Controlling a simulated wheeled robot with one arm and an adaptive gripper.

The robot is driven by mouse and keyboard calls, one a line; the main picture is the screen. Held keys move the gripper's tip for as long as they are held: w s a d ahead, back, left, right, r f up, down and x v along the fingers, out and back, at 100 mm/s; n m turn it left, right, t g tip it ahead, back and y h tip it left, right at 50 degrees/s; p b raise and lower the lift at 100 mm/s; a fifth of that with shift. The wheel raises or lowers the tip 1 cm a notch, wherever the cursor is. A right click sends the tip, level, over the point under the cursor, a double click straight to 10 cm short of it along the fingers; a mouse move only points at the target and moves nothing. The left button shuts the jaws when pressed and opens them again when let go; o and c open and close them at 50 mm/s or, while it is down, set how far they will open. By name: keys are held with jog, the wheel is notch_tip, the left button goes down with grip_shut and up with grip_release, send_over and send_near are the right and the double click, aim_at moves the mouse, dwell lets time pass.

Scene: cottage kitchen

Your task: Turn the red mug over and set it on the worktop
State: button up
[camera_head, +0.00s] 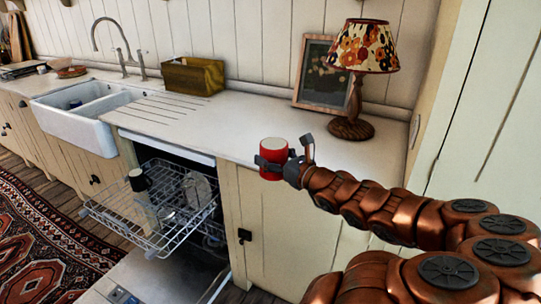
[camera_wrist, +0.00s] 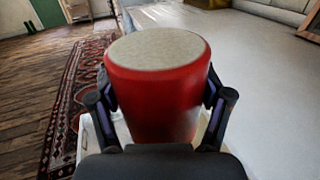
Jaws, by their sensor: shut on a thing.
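The red mug (camera_head: 273,152) is in my gripper (camera_head: 275,167), at the front edge of the worktop (camera_head: 240,127). In the wrist view the mug (camera_wrist: 155,100) stands between the two fingers (camera_wrist: 160,108), which press on its sides. A flat, pale round face points up, with no hollow visible, so it looks like the base and the mug looks upside down. No handle shows.
A lamp (camera_head: 363,59) and a framed picture (camera_head: 322,74) stand at the back right. A wicker basket (camera_head: 193,76) stands near the white sink (camera_head: 72,115). An open dishwasher rack (camera_head: 160,222) juts out below.

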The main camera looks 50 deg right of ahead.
aim_at(277, 162)
jog(key=shift+s+a+b, duration=0.7)
jog(key=shift+s+b, duration=0.2)
jog(key=shift+b, duration=1.15)
jog(key=shift+s+a+r+b, duration=0.4)
jog(key=shift+s+b, duration=0.15)
jog(key=shift+b, duration=0.05)
jog(key=shift+s+a+r+b, duration=0.15)
jog(key=shift+s+a+b, duration=0.4)
jog(key=shift+b, duration=0.1)
jog(key=s+a+r+b, duration=0.3)
jog(key=s+a, duration=0.1)
jog(key=s, duration=0.2)
jog(key=shift+s+a, duration=0.15)
jog(key=shift+a, duration=0.2)
jog(key=shift+f+b, duration=0.15)
jog(key=shift+b, duration=0.3)
jog(key=n+b, duration=0.7)
jog(key=b, duration=0.1)
jog(key=shift+a, duration=0.1)
